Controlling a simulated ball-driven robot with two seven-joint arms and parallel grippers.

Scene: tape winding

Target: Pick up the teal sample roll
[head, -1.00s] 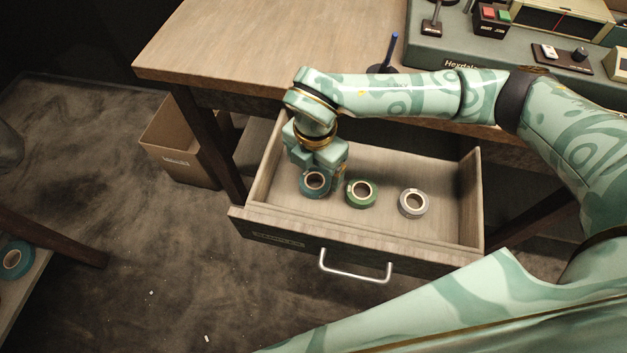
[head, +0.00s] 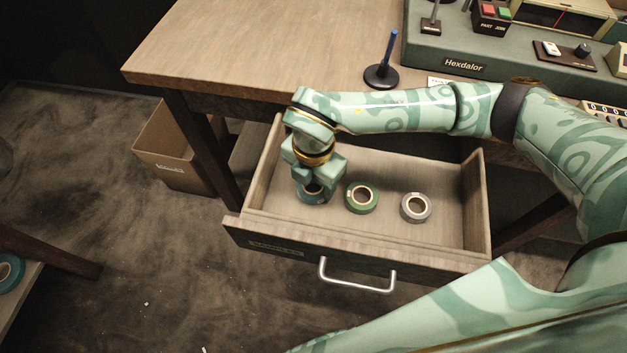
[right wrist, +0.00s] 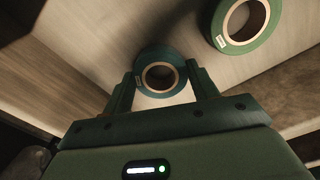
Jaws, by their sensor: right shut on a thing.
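The teal sample roll (head: 313,198) lies at the left in the open drawer (head: 352,238), partly hidden under my right gripper (head: 316,183). In the right wrist view the teal roll (right wrist: 157,57) sits between the two fingers of the right gripper (right wrist: 163,77), one on either side. The right gripper is shut on this roll, which looks to be still down at the drawer floor. My left gripper is not in view.
A green roll (head: 361,208) and a grey roll (head: 428,213) lie to the right in the drawer. The drawer walls stand close around the gripper, with the desk top (head: 235,60) behind. Another teal roll (head: 10,270) lies on a surface at far left.

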